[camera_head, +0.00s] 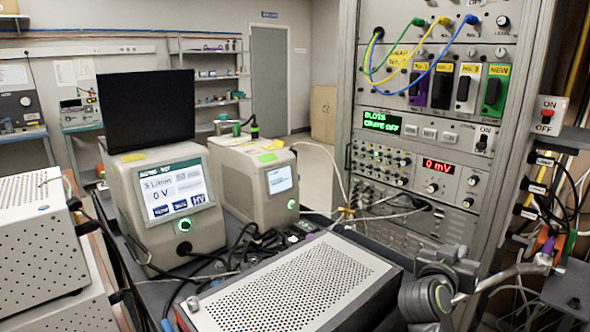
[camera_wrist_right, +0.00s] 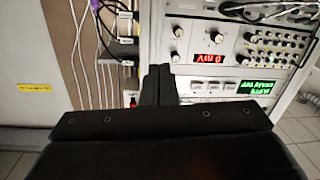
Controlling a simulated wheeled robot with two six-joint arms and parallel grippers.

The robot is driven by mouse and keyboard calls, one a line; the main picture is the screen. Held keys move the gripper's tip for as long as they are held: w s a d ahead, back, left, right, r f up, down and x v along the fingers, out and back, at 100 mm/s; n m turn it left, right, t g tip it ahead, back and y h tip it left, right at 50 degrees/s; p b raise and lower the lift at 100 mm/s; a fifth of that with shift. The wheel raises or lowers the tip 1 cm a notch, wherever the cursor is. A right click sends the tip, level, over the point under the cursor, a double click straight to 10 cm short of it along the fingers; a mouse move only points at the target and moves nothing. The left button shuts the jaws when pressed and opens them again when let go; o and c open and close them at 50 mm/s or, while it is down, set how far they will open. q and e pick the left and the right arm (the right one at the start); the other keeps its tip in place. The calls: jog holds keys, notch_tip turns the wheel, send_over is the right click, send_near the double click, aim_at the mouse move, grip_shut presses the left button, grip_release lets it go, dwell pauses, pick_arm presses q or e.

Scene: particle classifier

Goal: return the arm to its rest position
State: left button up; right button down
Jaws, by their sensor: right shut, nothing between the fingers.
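My right gripper (camera_wrist_right: 158,85) shows in the right wrist view as two dark fingers pressed together, shut and empty. It points toward the instrument rack, with free space around the fingers. In the head view, dark rounded parts of my right arm (camera_head: 428,298) show at the lower right, in front of the rack and beside the perforated metal box. The fingertips are hard to make out there. My left arm and gripper are not in view.
The instrument rack (camera_head: 345,120) stands close ahead, with coloured cables plugged in near its top. Labelled cables and an ON/OFF switch box (camera_head: 548,115) are at its right. The perforated box (camera_head: 290,290), two touchscreen units (camera_head: 165,195) (camera_head: 265,180) and loose cables crowd the cart.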

jog(key=s+d+f+n+g+y, duration=0.1)
jog(key=s+f+n+g+y, duration=0.3)
jog(key=s+f, duration=1.4)
jog(key=s+a+f+n+g+y, duration=0.1)
jog(key=s+a+f+g+y, duration=0.3)
jog(key=s, duration=0.7)
jog(key=s+a+f+n+g+y, duration=0.1)
jog(key=s+f+n+y, duration=0.1)
jog(key=s+f, duration=0.65)
notch_tip(320, 180, down, 21)
jog(key=s+d+g, duration=0.1)
jog(key=d, duration=0.1)
jog(key=s+a+f+g+y+p, duration=0.1)
jog(key=s+f, duration=1.4)
jog(key=f, duration=0.1)
jog(key=shift+s+a+f+m, duration=0.15)
jog(key=shift+s+a+m, duration=0.1)
jog(key=shift+s+m, duration=0.1)
